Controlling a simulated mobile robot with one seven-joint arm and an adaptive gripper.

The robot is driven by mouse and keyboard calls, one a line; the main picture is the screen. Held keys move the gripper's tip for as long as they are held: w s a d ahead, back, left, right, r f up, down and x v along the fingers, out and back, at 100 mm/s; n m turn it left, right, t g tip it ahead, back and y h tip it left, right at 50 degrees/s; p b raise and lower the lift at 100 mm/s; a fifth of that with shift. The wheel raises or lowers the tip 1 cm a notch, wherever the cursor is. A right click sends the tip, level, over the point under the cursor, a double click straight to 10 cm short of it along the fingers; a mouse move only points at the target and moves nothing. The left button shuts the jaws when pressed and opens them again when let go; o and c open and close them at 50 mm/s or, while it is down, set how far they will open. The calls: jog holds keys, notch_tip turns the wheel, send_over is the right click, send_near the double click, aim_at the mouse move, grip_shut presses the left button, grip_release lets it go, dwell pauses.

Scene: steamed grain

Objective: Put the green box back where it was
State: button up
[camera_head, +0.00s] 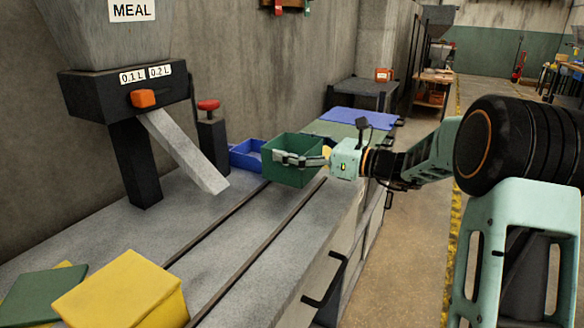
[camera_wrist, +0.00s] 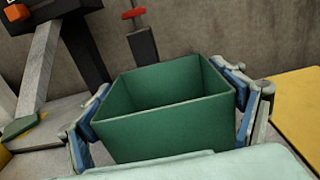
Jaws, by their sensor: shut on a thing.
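The green box (camera_head: 284,172) is open-topped and sits between the fingers of my gripper (camera_head: 302,158), over the far part of the grey counter. In the wrist view the green box (camera_wrist: 165,128) fills the middle, roughly level, with a finger pressed on each side wall. My gripper (camera_wrist: 166,112) is shut on it. The part of its inside that shows looks empty; its floor is hidden. Whether its underside touches the counter cannot be told.
A blue box (camera_head: 247,154) stands just behind the green box. The dispenser marked MEAL (camera_head: 115,95), with its sloping chute (camera_head: 185,152), stands at left. A yellow box (camera_head: 122,290) and a flat green piece (camera_head: 40,296) are at front left. Two dark rails (camera_head: 215,222) run along the counter; the space between is clear.

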jog(key=shift+w+a+f, duration=0.15)
jog(key=shift+w+f, duration=0.2)
jog(key=f, duration=0.1)
jog(key=f+b, duration=0.1)
jog(key=f, duration=0.2)
jog(key=shift+w, duration=0.35)
jog(key=shift+r, duration=0.1)
jog(key=o, duration=2)
jog(key=shift+s, duration=0.1)
jog(key=p+v, duration=0.2)
jog(key=v, duration=1)
